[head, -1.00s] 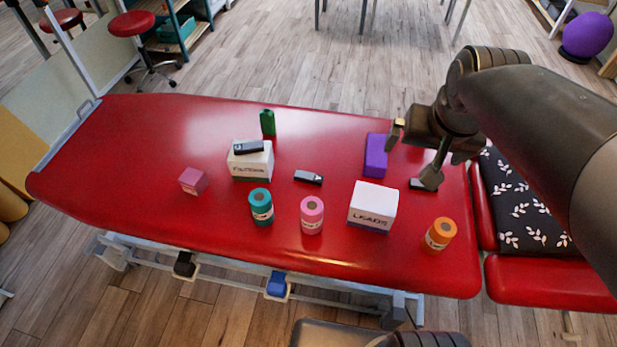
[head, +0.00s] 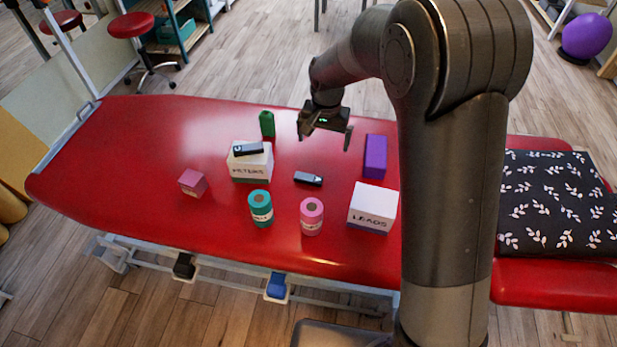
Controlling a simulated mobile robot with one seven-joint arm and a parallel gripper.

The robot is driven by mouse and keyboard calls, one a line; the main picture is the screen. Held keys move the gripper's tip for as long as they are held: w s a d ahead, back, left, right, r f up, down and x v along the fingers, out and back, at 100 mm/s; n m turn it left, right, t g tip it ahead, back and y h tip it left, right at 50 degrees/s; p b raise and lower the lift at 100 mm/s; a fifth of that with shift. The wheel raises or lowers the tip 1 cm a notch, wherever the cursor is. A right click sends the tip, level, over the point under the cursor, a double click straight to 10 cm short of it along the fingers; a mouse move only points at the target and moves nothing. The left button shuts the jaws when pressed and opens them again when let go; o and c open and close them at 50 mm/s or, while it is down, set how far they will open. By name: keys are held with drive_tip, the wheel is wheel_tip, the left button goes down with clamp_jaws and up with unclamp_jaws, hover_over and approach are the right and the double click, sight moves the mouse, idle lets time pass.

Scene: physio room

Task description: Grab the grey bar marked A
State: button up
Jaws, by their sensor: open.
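A small dark grey bar (head: 308,179) with a lighter end lies on the red treatment table (head: 110,150), near its middle. Another dark grey bar (head: 248,149) with a pale mark lies on top of a lettered white box (head: 250,168). I cannot read for sure which bar carries the A. My gripper (head: 324,137) is open and empty, pointing down above the far part of the table, behind the middle bar in the picture. A third bar, seen earlier at the right, is hidden behind my arm.
A teal roll (head: 260,209) and a pink roll (head: 311,216) stand in front of the middle bar. A purple block (head: 375,157) and a white LEADS box (head: 372,208) are to its right. A green bottle (head: 267,123) and a pink cube (head: 193,183) are left.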

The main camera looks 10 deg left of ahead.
approach(308, 177)
drive_tip(key=shift+g, duration=0.3)
drive_tip(key=f, duration=0.8)
drive_tip(key=shift+w+f, duration=0.2)
drive_tip(key=shift+f, duration=0.2)
drive_tip(key=shift+c, duration=0.2)
drive_tip(key=c, duration=0.9)
drive_tip(key=shift+o, duration=0.2)
drive_tip(key=shift+r, duration=0.1)
